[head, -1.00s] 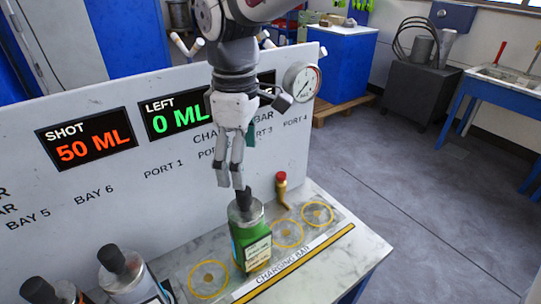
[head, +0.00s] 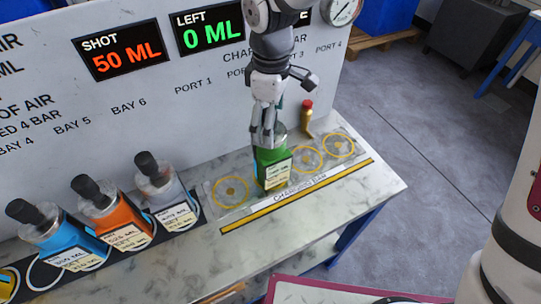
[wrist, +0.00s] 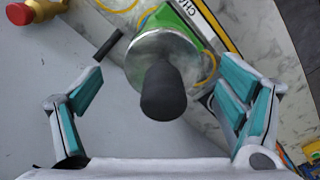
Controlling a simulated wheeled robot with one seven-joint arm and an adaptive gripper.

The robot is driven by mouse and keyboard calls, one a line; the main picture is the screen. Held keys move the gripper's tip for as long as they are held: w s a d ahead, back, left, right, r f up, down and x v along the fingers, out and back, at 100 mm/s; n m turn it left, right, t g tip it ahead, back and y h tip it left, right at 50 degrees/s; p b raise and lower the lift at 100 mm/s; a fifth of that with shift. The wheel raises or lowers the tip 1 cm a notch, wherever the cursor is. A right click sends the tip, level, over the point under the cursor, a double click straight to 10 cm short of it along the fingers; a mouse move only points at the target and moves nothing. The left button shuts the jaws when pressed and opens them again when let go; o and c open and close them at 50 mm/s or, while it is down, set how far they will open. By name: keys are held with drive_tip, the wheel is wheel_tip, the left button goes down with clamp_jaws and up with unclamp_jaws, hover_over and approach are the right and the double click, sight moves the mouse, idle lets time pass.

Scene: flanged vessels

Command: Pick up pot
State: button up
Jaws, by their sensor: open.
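A green pot (head: 272,167) with a pale label stands upright on the charging bar (head: 290,195), between the yellow rings. In the wrist view its round metal lid (wrist: 195,60) and black knob (wrist: 163,92) show between my fingers. My gripper (head: 264,138) points down over the pot, its fingers open. In the wrist view my gripper (wrist: 165,95) has one teal-padded finger on each side of the knob, with gaps on both sides. In the head view my fingers hide the knob.
Grey (head: 172,192), orange (head: 122,222) and blue (head: 68,245) pots with black knobs stand in the bays at left. A brass fitting with a red cap (head: 306,112) stands behind the bar. The lettered panel (head: 120,105) rises behind. The bench's right end is clear.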

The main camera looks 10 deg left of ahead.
drive_tip(key=shift+s+f, duration=0.15)
drive_tip(key=shift+f, duration=1.3)
drive_tip(key=shift+c, duration=0.3)
drive_tip(key=c, duration=1.8)
drive_tip(key=shift+c, duration=0.8)
drive_tip(key=shift+r, duration=0.1)
